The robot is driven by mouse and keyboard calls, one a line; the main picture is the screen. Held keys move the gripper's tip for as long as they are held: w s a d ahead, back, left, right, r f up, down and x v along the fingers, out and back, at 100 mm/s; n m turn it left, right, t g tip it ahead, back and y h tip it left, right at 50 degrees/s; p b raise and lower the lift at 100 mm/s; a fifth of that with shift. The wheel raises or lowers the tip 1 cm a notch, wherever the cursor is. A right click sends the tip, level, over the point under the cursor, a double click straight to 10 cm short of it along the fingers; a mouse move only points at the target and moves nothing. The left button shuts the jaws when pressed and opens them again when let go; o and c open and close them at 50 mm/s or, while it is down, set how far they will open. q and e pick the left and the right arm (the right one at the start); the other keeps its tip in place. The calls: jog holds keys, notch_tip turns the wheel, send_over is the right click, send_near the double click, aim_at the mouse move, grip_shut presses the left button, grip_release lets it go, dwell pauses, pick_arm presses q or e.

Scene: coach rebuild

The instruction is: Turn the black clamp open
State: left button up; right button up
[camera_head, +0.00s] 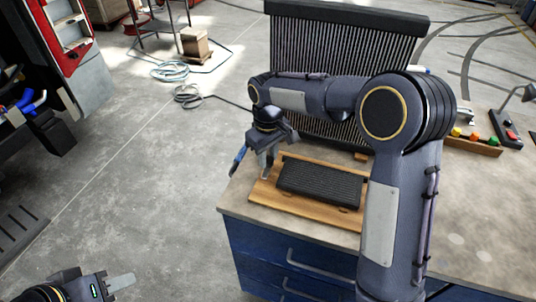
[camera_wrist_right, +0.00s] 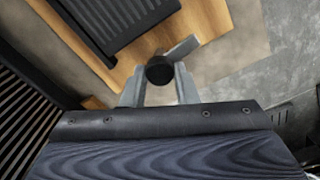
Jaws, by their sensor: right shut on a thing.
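In the right wrist view, the black clamp (camera_wrist_right: 160,70) shows as a dark round end between the two grey fingers of my right gripper (camera_wrist_right: 160,85), which is shut on it. In the head view, my right gripper (camera_head: 267,163) points down at the left end of the wooden board (camera_head: 267,194); the clamp cannot be made out there. A black ribbed block (camera_head: 318,184) lies on the board beside the gripper. My left gripper (camera_head: 120,284) is low at the left, over the floor and away from the bench; its finger opening cannot be told.
The board lies on a workbench (camera_head: 470,220) with blue drawers. A tall black ribbed panel (camera_head: 335,70) stands behind it. A blue-handled item (camera_head: 238,159) is at the bench's left edge. Colored knobs (camera_head: 473,137) sit at the right. Open floor lies left.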

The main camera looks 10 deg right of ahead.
aim_at(268, 158)
dwell(0.3)
jog(key=o, duration=1)
jog(key=shift+r, duration=0.15)
notch_tip(268, 158, up, 7)
jog(key=shift+r, duration=0.3)
jog(key=shift+d, duration=0.1)
